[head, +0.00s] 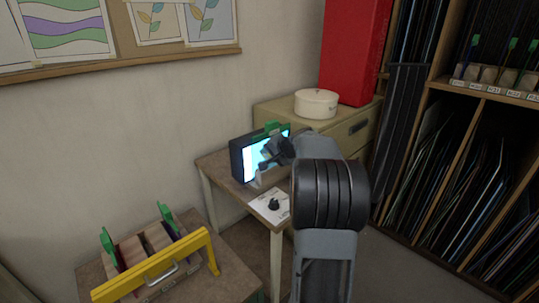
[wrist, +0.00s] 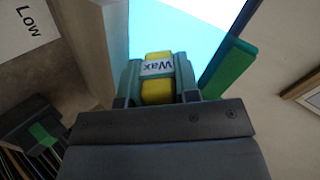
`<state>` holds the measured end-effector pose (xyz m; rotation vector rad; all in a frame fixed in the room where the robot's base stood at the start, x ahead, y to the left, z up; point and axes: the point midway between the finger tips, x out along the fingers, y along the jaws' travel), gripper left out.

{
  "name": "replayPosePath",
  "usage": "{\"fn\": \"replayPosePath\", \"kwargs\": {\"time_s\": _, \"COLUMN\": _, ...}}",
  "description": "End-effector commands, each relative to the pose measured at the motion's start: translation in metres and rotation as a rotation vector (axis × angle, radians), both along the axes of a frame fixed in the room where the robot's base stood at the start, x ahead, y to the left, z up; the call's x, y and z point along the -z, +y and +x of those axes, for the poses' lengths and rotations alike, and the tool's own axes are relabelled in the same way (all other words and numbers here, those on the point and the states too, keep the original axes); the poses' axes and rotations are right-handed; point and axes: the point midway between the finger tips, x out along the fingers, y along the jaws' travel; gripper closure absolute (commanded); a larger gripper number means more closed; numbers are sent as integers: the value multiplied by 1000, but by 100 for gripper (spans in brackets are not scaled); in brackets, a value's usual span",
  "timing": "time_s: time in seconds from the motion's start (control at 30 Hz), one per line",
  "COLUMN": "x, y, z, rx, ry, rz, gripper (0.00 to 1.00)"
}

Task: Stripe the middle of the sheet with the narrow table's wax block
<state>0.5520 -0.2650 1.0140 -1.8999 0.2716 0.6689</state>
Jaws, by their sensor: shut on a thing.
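My gripper (wrist: 158,76) is shut on a yellow wax block (wrist: 157,92), with a white label reading "Wax" across it. The sheet (wrist: 185,25) glows pale cyan and white just beyond the block. In the head view the sheet (head: 251,160) stands upright in a dark frame on a small table, and my gripper (head: 273,155) is in front of its right part. My arm hides part of the sheet there. I cannot tell whether the block touches the sheet. The middle of the sheet is partly out of the wrist view.
A green clamp (head: 268,130) sits on the frame's top; a green bar (wrist: 228,68) is close right of my gripper. A black knob (head: 273,204) on a white card lies before the frame. A yellow-handled rack (head: 155,267) stands front left. Shelves stand right.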

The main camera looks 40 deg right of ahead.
Motion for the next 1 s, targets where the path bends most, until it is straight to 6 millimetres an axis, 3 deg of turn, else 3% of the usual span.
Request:
{"fn": "replayPosePath", "kwargs": {"time_s": 0.47, "x": 0, "y": 0, "z": 8, "rx": 1, "ry": 0, "rz": 1, "gripper": 94}}
{"fn": "replayPosePath", "kwargs": {"time_s": 1.0, "x": 0, "y": -36, "z": 11, "rx": 0, "ry": 1, "rz": 0, "gripper": 94}}
